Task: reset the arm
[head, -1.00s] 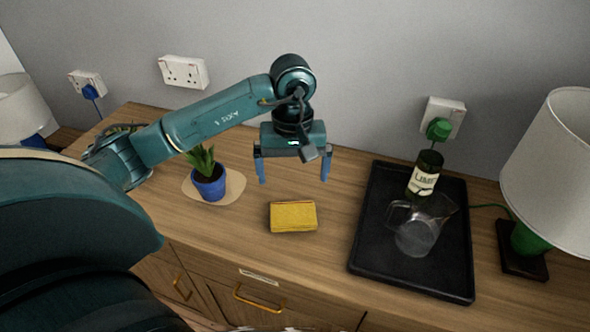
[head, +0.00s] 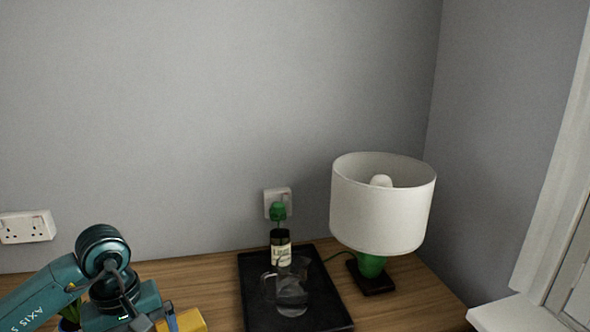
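My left arm comes in from the lower left of the head view. Its gripper (head: 128,321) is at the bottom edge, over the wooden cabinet top (head: 210,290). One blue finger shows at the far right end of the gripper body, spread wide; the other finger is cut off or hidden. I see nothing held. A yellow block-like item (head: 189,321) is partly visible just right of that finger; I cannot tell the gap between them. My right gripper is not in view.
A black tray (head: 325,307) holds a dark labelled bottle (head: 281,249) and a clear glass jug (head: 291,297). A white-shaded lamp (head: 382,210) with a green base stands to the right. A plant (head: 71,311) is mostly hidden behind my arm. Wall sockets (head: 27,227) are behind.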

